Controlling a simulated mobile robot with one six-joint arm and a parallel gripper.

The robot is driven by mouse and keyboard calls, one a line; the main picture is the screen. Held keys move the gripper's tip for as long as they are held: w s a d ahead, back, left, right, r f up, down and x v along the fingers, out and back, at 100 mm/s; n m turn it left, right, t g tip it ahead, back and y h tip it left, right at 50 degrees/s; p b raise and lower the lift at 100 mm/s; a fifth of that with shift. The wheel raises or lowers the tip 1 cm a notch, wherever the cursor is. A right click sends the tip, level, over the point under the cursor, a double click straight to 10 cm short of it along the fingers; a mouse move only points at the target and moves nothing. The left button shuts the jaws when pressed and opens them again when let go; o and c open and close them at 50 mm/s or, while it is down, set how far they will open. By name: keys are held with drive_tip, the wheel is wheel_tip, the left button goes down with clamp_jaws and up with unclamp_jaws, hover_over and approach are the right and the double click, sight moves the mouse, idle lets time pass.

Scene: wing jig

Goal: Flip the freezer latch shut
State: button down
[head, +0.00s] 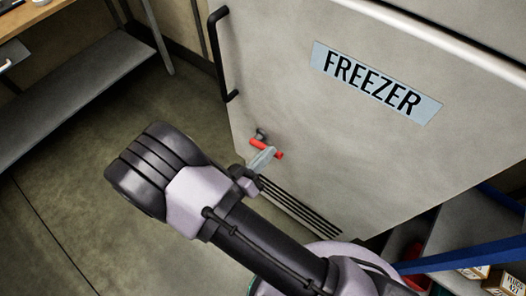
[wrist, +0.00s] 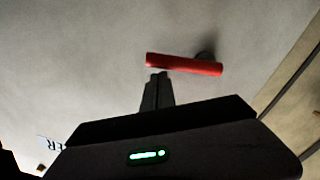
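The freezer door (head: 300,110) is pale and upright, with its panel flush in the head view. The latch has a red bar handle (head: 279,154) low on the door's left side, beside a small dark mount. In the wrist view the red bar (wrist: 184,65) lies nearly level, slightly tilted, with the dark mount (wrist: 205,56) behind its right part. My gripper (head: 264,157) is at the latch, partly covering the bar in the head view. In the wrist view its fingers (wrist: 157,77) are together, with the tips just at the bar's edge. I cannot tell whether they touch it.
A black door handle (head: 224,55) stands out above the latch at the left edge. A vent grille (head: 300,208) is below. A grey shelf bench (head: 75,85) stands at the left, and a blue-framed rack (head: 470,249) with boxes at the lower right. The floor between is clear.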

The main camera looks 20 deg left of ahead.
drive_tip(key=shift+s+d+f+b, duration=0.1)
drive_tip(key=shift+d+f+b, duration=0.1)
drive_tip(key=shift+f+b, duration=0.25)
drive_tip(key=shift+s+d+f+b, duration=0.1)
drive_tip(key=shift+d+f+b, duration=0.05)
drive_tip(key=shift+f+b, duration=0.3)
drive_tip(key=shift+s+d+f, duration=0.1)
drive_tip(key=shift+d+f, duration=0.05)
drive_tip(key=shift+f, duration=0.15)
